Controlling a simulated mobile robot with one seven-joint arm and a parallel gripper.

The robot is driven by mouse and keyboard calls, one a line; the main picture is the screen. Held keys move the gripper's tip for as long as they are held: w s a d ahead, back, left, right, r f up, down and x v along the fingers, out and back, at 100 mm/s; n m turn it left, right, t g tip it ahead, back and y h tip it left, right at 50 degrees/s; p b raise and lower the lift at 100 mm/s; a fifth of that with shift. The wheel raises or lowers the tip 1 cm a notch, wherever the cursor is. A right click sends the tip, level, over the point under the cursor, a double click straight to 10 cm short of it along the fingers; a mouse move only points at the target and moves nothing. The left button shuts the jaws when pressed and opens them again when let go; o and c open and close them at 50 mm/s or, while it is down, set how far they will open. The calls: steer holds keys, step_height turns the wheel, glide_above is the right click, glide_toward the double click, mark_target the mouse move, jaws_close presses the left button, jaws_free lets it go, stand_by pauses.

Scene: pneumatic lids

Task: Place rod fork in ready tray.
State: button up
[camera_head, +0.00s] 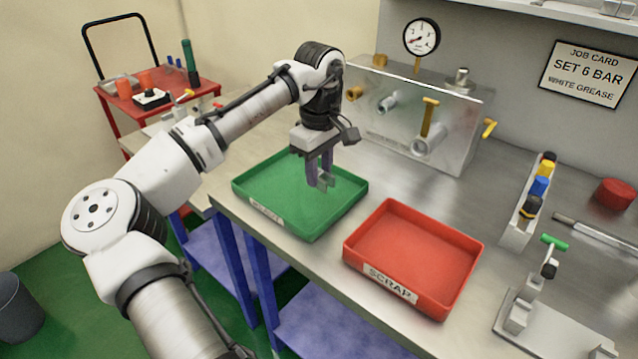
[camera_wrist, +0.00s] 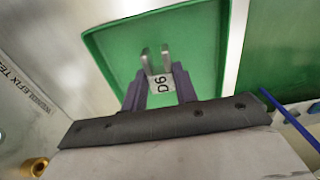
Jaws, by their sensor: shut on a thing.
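My gripper (camera_head: 319,181) points down over the green tray (camera_head: 262,181) in the head view and is shut on the rod fork (camera_head: 326,181), a small grey metal fork. In the wrist view the rod fork (camera_wrist: 161,80) sits between my gripper's fingers (camera_wrist: 160,87), with its two prongs pointing away and a label that looks like "D6" on its face. The green tray (camera_wrist: 100,45) lies behind it and looks empty. The tray's front label is partly legible in the head view. The fork appears above the tray floor; the exact gap is hard to judge.
A red tray (camera_head: 395,291) labelled SCRAP stands right of the green tray and looks empty. A clear-sided box with fittings (camera_head: 457,155) stands behind the trays. A rack of coloured bottles (camera_head: 515,231) and a clamp stand (camera_head: 519,311) are at the right.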

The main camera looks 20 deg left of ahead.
mark_target(319, 186)
steer(key=shift+f, duration=2.2)
steer(key=o, duration=1)
steer(key=shift+f, duration=0.1)
step_height(319, 186, up, 12)
steer(key=shift+r+b, duration=0.15)
steer(key=shift+b, duration=0.2)
